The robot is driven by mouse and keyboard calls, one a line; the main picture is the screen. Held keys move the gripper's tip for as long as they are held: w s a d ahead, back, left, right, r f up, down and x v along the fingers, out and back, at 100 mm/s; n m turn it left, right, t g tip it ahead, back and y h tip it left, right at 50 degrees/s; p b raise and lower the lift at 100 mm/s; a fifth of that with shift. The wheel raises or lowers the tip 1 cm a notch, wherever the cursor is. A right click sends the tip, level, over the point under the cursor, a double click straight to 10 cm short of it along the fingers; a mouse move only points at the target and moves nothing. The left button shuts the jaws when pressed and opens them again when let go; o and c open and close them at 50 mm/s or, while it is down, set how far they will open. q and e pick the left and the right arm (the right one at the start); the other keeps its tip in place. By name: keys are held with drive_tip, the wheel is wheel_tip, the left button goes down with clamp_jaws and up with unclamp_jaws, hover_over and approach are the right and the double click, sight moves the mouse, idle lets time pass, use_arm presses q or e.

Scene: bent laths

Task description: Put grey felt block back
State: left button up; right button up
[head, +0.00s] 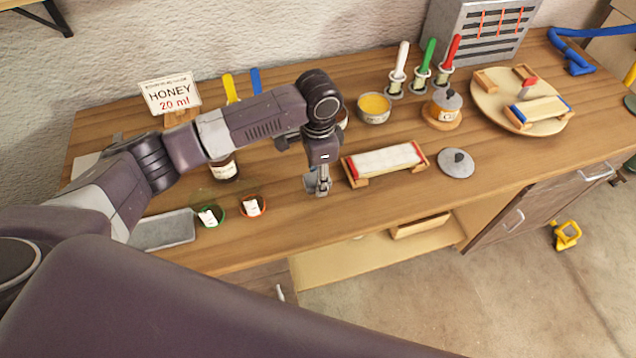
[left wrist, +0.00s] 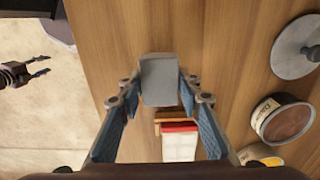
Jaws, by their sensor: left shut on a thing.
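My left gripper (head: 321,190) is shut on the grey felt block (left wrist: 159,80), which sits between its two blue fingers in the left wrist view. In the head view the gripper points down over the front part of the workbench, just left of a pale lath (head: 384,160) on wooden blocks with red ends. The block is mostly hidden by the gripper there, and I cannot tell whether it touches the bench. My right gripper (left wrist: 44,66) shows small at the left edge of the left wrist view, over the floor, its fingers apart and empty.
A grey tray (head: 163,231) and green and orange dishes with white tags lie left of the gripper. A grey lid (head: 456,163) lies at the right. The bench's front edge is close.

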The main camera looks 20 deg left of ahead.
use_arm(q)
wheel_tip(320, 180, down, 3)
drive_tip(key=shift+f, duration=0.15)
use_arm(e)
drive_tip(key=shift+s+a+r, duration=0.1)
drive_tip(key=shift+a+r, duration=0.2)
use_arm(q)
drive_tip(key=shift+f, duration=0.1)
use_arm(e)
drive_tip(key=shift+d, duration=0.25)
use_arm(q)
drive_tip(key=o, duration=1)
use_arm(e)
drive_tip(key=shift+d, duration=0.25)
use_arm(q)
wheel_tip(320, 180, up, 11)
drive_tip(key=shift+r+b, duration=0.1)
drive_tip(key=shift+b, duration=1.1)
drive_tip(key=shift+r, duration=0.55)
use_arm(e)
drive_tip(key=f, duration=0.2)
drive_tip(key=shift+a+f, duration=0.25)
drive_tip(key=shift+f, duration=0.15)
